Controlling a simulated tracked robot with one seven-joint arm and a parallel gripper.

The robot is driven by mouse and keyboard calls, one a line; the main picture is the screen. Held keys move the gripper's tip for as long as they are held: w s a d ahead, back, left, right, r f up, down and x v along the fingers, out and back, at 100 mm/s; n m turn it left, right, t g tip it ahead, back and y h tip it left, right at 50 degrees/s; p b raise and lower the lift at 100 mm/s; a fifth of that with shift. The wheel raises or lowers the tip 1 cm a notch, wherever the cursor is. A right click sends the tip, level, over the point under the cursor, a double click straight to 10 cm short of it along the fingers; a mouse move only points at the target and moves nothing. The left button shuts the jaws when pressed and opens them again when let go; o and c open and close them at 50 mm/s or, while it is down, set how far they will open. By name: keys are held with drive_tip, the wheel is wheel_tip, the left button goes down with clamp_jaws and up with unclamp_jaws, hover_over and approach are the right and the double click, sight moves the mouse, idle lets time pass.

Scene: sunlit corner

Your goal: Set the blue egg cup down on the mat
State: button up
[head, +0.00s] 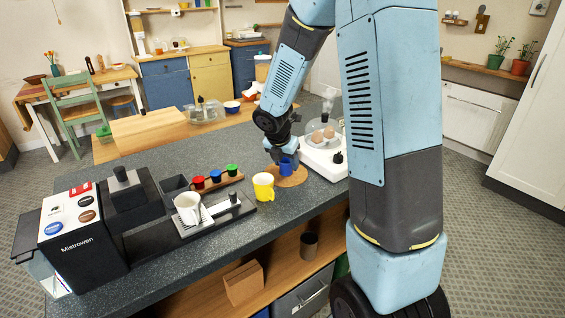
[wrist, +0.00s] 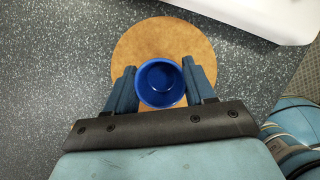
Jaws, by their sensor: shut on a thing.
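The blue egg cup (wrist: 160,84) is upright between the two fingers of my gripper (wrist: 161,88) in the wrist view, and the fingers are shut on its sides. The cup looks empty. It is over the round tan mat (wrist: 160,38); I cannot tell whether its base touches the mat. In the head view the egg cup (head: 287,167) shows just below my gripper (head: 285,158), above the mat (head: 296,180). My gripper hides part of the cup there.
A coffee machine (head: 85,235), a white cup (head: 188,208) and several coloured capsules are further left. The dark countertop (wrist: 50,60) is bare beside the mat.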

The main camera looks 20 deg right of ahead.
drive_tip(key=o, duration=1.1)
drive_tip(key=shift+o, duration=1.7)
drive_tip(key=shift+w, duration=0.1)
drive_tip(key=shift+w+r, duration=0.1)
drive_tip(key=shift+r, duration=3.9)
drive_tip(key=shift+r, duration=0.1)
